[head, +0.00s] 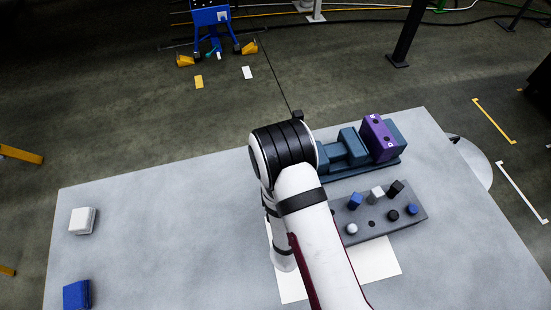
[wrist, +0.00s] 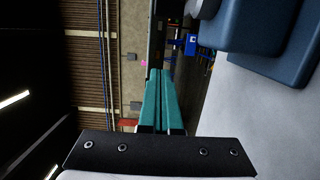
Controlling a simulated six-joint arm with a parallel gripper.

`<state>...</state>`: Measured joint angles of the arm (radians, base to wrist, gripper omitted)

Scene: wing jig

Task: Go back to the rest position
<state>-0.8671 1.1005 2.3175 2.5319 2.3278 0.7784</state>
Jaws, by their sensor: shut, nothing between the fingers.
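My gripper (wrist: 163,100) shows in the wrist view as two teal fingers pressed together, with nothing between them. In the head view my arm hides the fingers. A blue-grey jig (head: 343,152) stands to the right of my arm's wrist, with a purple block (head: 377,138) on its right part. Blue-grey bodies, probably part of the jig, also fill the upper right of the wrist view (wrist: 248,25), apart from the fingers.
A grey holder (head: 375,222) with several small pegs sits in front of the jig. A white sheet (head: 376,262) lies partly under my arm. A white block (head: 82,221) and a blue block (head: 76,295) are on the left of the table (head: 165,240), which is otherwise clear there.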

